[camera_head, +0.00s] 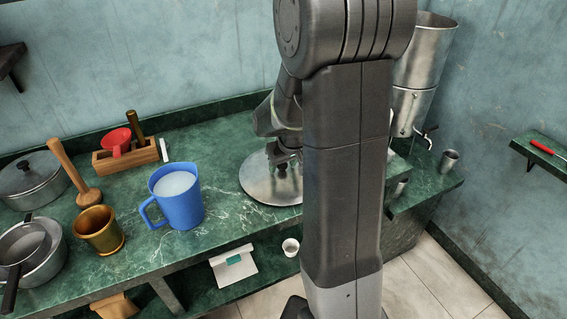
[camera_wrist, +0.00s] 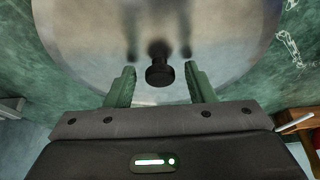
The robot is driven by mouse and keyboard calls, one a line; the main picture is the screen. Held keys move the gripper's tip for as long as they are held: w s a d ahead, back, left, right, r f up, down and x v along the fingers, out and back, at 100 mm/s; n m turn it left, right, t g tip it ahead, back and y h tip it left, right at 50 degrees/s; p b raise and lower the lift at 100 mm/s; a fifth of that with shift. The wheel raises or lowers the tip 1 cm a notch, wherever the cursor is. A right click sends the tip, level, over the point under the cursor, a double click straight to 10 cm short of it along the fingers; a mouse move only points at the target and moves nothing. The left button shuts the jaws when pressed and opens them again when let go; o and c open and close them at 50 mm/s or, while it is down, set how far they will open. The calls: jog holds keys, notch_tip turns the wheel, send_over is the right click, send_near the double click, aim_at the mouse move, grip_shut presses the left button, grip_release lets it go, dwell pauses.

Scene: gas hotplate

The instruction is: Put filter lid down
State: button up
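The filter lid (camera_head: 258,181) is a shiny round metal disc that appears to lie flat on the green marble counter, partly hidden behind my arm. In the wrist view the lid (camera_wrist: 85,42) fills the upper middle, with its black knob (camera_wrist: 160,66) near the centre. My gripper (camera_head: 284,163) is over the lid in the head view. In the wrist view my gripper (camera_wrist: 158,82) is open, its two green fingers spread on either side of the knob with gaps between. The metal filter (camera_head: 424,60) stands at the right, its top open.
A blue mug (camera_head: 178,198) stands left of the lid. Further left are a brass mortar (camera_head: 99,232), a wooden pestle (camera_head: 75,175), pots (camera_head: 30,180) and a wooden box (camera_head: 125,157) with a red funnel. A metal cup (camera_head: 449,161) stands near the filter's tap.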

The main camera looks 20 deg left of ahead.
jog(key=shift+r, duration=0.5)
jog(key=p+v, duration=0.1)
jog(key=v, duration=1)
jog(key=shift+d, duration=0.15)
